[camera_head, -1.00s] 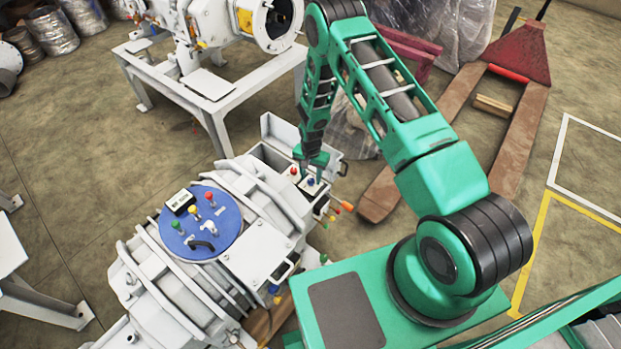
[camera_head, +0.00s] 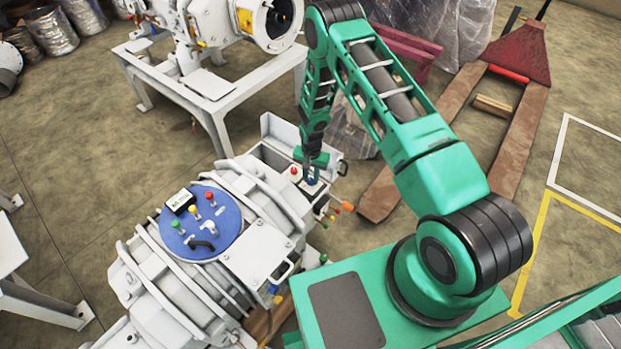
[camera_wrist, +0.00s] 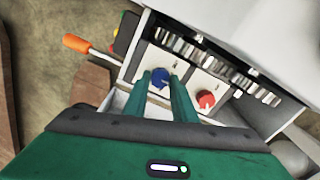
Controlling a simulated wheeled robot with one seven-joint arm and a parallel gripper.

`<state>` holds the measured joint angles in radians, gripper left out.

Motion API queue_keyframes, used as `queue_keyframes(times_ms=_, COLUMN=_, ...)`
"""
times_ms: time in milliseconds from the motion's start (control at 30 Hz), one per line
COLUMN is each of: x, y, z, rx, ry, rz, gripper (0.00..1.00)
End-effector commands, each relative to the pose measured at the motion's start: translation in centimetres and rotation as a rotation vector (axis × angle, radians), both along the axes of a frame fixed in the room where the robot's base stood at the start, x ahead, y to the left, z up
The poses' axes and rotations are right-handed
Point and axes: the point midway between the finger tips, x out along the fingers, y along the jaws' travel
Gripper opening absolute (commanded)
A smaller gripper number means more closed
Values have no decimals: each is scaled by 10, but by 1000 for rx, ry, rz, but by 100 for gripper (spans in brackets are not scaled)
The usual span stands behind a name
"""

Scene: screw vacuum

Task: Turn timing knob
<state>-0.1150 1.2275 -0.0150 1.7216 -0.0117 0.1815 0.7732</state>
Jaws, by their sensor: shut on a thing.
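In the wrist view a blue knob (camera_wrist: 160,77) sits on a white panel inside an open box, with the two green fingers of my gripper (camera_wrist: 166,84) closed around its sides. A red knob (camera_wrist: 206,99) sits on the panel to its right, clear of the fingers. Neither knob has a readable label, so I cannot tell by name which one is the timing knob. In the head view my gripper (camera_head: 311,180) points down into the box, and the red knob (camera_head: 294,170) shows just left of it. The blue knob is mostly hidden there.
An orange-handled lever (camera_wrist: 76,43) sticks out from the box's left side in the wrist view. The raised white lid (camera_head: 284,132) stands behind the box. A blue round panel (camera_head: 200,223) with coloured knobs tops the machine at left. A pallet jack (camera_head: 510,150) stands on the floor behind.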

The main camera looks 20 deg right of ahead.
Motion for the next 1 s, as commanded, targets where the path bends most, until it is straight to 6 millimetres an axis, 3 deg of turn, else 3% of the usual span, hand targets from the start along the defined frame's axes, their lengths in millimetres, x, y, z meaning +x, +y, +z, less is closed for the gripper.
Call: queue_keyframes(times_ms=1000, x=4, y=6, z=2, rx=4, ry=-8, rz=836, gripper=2)
